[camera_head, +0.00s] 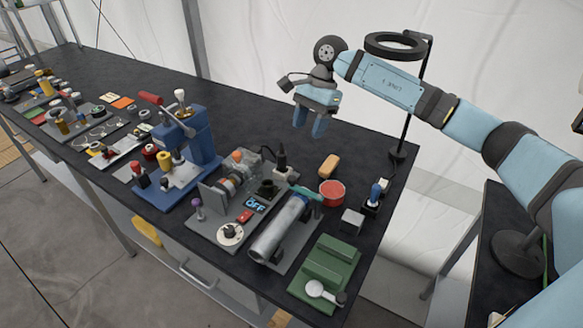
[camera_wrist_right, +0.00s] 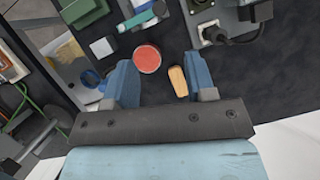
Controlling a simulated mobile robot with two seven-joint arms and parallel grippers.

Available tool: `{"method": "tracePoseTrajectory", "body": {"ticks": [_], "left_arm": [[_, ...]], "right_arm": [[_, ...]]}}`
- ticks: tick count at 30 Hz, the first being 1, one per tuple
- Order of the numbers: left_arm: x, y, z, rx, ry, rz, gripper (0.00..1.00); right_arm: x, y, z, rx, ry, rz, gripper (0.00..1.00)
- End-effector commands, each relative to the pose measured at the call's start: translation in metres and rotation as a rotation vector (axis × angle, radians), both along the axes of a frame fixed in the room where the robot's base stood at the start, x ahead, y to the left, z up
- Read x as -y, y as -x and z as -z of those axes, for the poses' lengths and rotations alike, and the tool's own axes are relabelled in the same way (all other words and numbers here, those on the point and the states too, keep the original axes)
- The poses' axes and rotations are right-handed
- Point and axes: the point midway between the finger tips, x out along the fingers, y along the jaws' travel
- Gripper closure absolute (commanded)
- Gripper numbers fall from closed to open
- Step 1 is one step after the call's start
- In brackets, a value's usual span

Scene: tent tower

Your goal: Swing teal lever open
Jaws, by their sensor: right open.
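The teal lever (camera_head: 306,193) sits at the far end of a grey metal cylinder (camera_head: 280,229) on a grey plate near the table's right side. It also shows in the right wrist view (camera_wrist_right: 136,20), near the top. My right gripper (camera_head: 308,125) is open and empty, fingers pointing down, above the table and behind the lever. In the right wrist view, my open fingers (camera_wrist_right: 158,80) frame a red round container and an orange block, with the lever beyond them. My left gripper is not in view.
A red container (camera_head: 332,192), an orange block (camera_head: 329,166) and a blue-handled switch (camera_head: 376,195) stand near the lever. A green block (camera_head: 326,268) lies in front. A ring lamp (camera_head: 396,45) rises beside my right arm. The table's back middle is clear.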

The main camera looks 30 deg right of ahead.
Motion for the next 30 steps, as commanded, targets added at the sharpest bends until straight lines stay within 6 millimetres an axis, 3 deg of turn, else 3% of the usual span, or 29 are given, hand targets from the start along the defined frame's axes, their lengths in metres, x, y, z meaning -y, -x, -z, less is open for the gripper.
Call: {"method": "tracePoseTrajectory", "body": {"ticks": [18, 24, 30], "left_arm": [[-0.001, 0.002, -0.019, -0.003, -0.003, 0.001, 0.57], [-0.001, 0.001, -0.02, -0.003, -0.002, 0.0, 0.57], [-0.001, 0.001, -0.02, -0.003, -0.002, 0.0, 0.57]], "right_arm": [[-0.044, 0.014, 0.105, -0.002, -0.007, 0.001, 0.5], [-0.049, 0.016, 0.12, -0.002, -0.007, 0.001, 0.5], [-0.05, 0.016, 0.122, 0.0, -0.006, 0.001, 0.5]]}}
